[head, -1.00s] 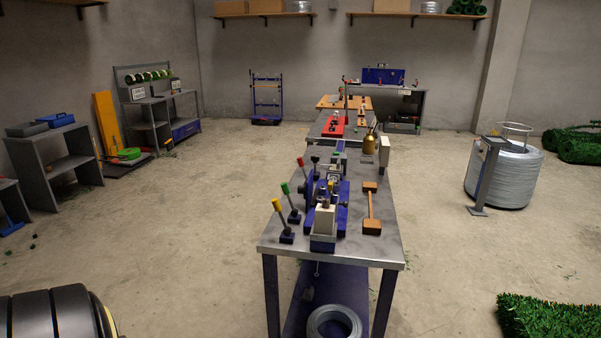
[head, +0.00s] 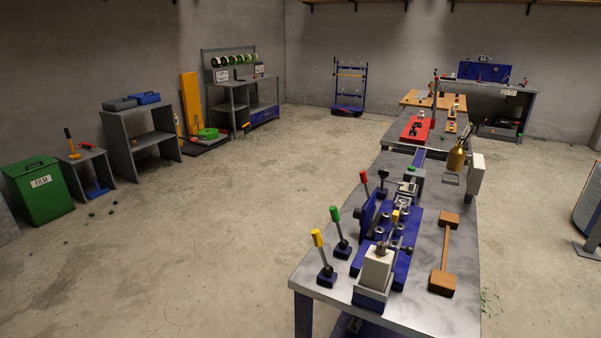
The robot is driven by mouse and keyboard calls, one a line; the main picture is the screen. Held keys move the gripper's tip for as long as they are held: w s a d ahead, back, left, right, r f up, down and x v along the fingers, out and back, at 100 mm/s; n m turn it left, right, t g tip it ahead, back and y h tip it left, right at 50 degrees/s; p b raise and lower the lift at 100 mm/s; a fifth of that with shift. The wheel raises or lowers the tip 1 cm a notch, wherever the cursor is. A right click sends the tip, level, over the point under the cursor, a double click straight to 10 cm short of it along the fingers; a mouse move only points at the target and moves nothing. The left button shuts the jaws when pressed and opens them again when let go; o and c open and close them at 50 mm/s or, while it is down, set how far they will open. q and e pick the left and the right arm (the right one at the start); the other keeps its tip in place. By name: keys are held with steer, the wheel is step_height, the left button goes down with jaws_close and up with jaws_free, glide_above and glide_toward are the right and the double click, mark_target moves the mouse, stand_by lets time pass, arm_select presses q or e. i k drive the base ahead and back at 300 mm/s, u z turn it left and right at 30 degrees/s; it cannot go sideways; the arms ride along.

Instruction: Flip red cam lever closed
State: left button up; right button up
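A lever with a red handle (head: 364,176) stands upright, leaning slightly, at the left side of the metal workbench (head: 330,275). Its base is partly hidden behind a blue upright plate (head: 368,212). A green-handled lever (head: 335,213) and a yellow-handled lever (head: 317,238) stand nearer along the same edge, each on a dark block. A blue fixture (head: 404,262) with rollers lies to their right. Which part counts as the cam is too small to tell. Neither of my grippers is in view.
A wooden piece with two end blocks (head: 441,283) lies on the bench's right side. A brass-coloured vessel (head: 456,159) is at its far right. A green bin (head: 40,190) and grey shelves (head: 145,140) line the left.

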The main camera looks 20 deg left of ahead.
mark_target(362, 174)
steer(key=u, duration=0.1)
steer(key=i, duration=0.55)
steer(key=u, duration=0.3)
steer(key=k, duration=0.75)
steer(key=u, duration=0.6)
steer(key=k, duration=0.55)
steer(key=u, duration=0.8)
steer(key=i, duration=1.7)
steer(key=z, duration=0.3)
steer(key=i, duration=1.35)
steer(key=z, duration=1.6)
steer(key=i, duration=0.55)
steer(key=z, duration=0.45)
